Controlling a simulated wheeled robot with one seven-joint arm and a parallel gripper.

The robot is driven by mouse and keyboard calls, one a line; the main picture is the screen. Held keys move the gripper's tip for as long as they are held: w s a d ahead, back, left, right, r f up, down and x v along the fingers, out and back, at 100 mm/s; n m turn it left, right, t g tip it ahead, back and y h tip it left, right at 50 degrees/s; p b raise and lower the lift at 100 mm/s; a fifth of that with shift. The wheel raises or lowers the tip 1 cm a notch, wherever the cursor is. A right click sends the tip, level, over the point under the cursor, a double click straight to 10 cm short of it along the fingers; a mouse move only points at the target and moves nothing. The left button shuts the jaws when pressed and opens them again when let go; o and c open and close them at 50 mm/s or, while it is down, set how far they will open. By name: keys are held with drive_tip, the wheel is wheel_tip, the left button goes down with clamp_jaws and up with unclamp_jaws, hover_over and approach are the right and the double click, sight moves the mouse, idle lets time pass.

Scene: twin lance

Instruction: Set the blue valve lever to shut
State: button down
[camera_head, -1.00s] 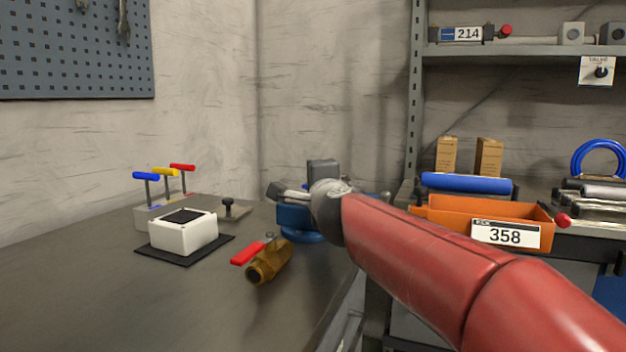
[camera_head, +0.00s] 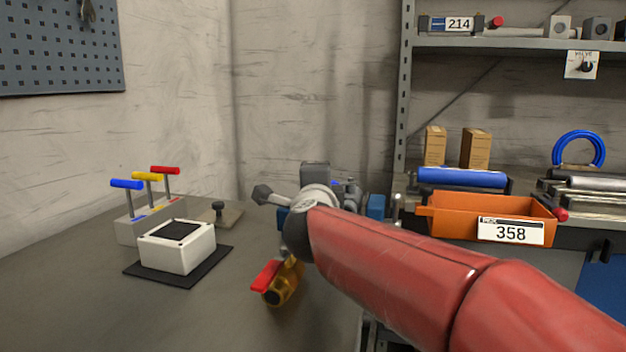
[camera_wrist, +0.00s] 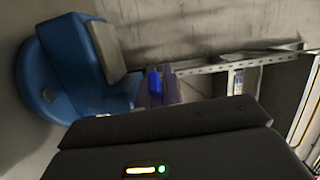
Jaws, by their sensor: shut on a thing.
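A small bright blue piece (camera_wrist: 154,82), which looks like the blue valve lever, shows between my gripper's (camera_wrist: 156,89) fingers in the wrist view. My gripper is shut on it, beside the blue vise (camera_wrist: 62,62). The valve body under the lever and the lever's angle cannot be made out. In the head view my red arm hides most of my gripper and the vise; the vise's grey jaw (camera_head: 315,175) shows above the wrist.
A brass valve with a red handle (camera_head: 267,275) lies in front of my wrist. A white box (camera_head: 177,255) on a black mat and a block with blue, yellow and red T-handles (camera_head: 140,228) stand left. An orange bin (camera_head: 460,223) is right. The left front bench is clear.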

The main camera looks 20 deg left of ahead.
drive_tip(key=shift+w+a+m+t+h+p, duration=0.2)
drive_tip(key=shift+w+m+h, duration=0.25)
drive_tip(key=shift+m+h, duration=0.5)
drive_tip(key=shift+w+a+m+t+h+p, duration=0.15)
drive_tip(key=shift+w+m+h, duration=0.35)
drive_tip(key=shift+h, duration=0.85)
drive_tip(key=shift+w+d+m+h, duration=0.1)
drive_tip(key=shift+w+m+h, duration=0.2)
drive_tip(key=shift+m+h, duration=0.6)
drive_tip(key=shift+w+d+m+h, duration=0.1)
drive_tip(key=shift+w+m+h, duration=0.3)
drive_tip(key=shift+h, duration=0.8)
drive_tip(key=c, duration=1.8)
unclamp_jaws()
drive_tip(key=shift+s, duration=0.1)
drive_tip(key=shift+b+v, duration=0.6)
drive_tip(key=shift+v, duration=3.3)
drive_tip(key=shift+a+r, duration=0.1)
drive_tip(key=shift+a, duration=0.05)
drive_tip(key=shift+c, duration=0.4)
